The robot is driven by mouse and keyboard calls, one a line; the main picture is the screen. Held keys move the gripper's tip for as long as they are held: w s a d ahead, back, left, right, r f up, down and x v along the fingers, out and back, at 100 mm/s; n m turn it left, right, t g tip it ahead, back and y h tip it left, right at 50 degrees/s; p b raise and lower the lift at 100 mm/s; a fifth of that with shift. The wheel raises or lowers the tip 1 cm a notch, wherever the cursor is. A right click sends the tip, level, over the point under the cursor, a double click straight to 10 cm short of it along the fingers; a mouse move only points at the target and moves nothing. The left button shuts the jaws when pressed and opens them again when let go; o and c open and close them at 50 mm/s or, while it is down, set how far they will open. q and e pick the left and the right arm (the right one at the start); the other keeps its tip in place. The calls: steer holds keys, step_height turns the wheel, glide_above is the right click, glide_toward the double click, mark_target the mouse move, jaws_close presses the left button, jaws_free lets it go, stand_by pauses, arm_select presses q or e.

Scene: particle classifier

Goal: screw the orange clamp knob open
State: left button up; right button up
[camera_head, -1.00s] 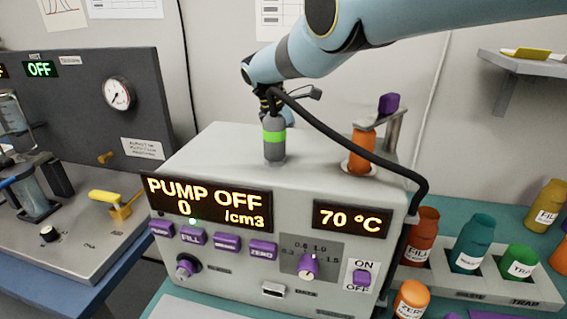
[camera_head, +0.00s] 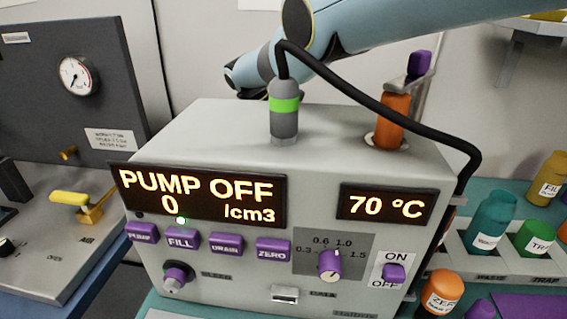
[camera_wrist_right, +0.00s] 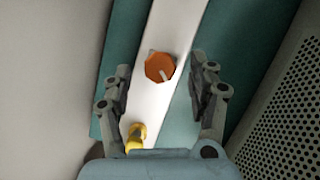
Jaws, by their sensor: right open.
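My right gripper (camera_wrist_right: 160,78) is open, with one finger on each side of the knob and a gap on both sides. I cannot tell how far the fingertips are above it. In the head view my right arm reaches behind the instrument box (camera_head: 330,150), which hides the gripper and knob. My left gripper is not in view.
A yellow fitting (camera_wrist_right: 136,135) stands near the knob, close to my gripper's base. A perforated grey panel (camera_wrist_right: 290,110) is at the right of the wrist view. A black cable (camera_head: 375,102) arcs over the box from the green-banded plug (camera_head: 284,108).

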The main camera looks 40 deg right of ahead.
steer(key=shift+x, duration=0.8)
steer(key=shift+d+f, duration=0.15)
steer(key=c, duration=1.1)
steer(key=shift+s+n+p, duration=0.1)
steer(key=shift+n+p, duration=0.2)
steer(key=shift+p, duration=0.1)
steer(key=shift+c, duration=0.2)
steer(key=n+p, duration=0.1)
steer(key=p, duration=0.1)
steer(key=n+t+p, duration=0.1)
steer(key=n+p, duration=0.1)
steer(key=n+t+p, duration=0.1)
steer(key=p, duration=0.1)
steer(key=shift+r+n+p, duration=0.3)
steer(key=shift+n+p, duration=0.05)
steer(key=shift+n, duration=0.05)
arm_select(q)
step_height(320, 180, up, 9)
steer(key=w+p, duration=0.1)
steer(key=p, duration=0.1)
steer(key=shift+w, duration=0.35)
arm_select(e)
steer(key=shift+f+n+t, duration=0.2)
steer(key=shift+n+t, duration=0.3)
steer(key=shift+n, duration=0.6)
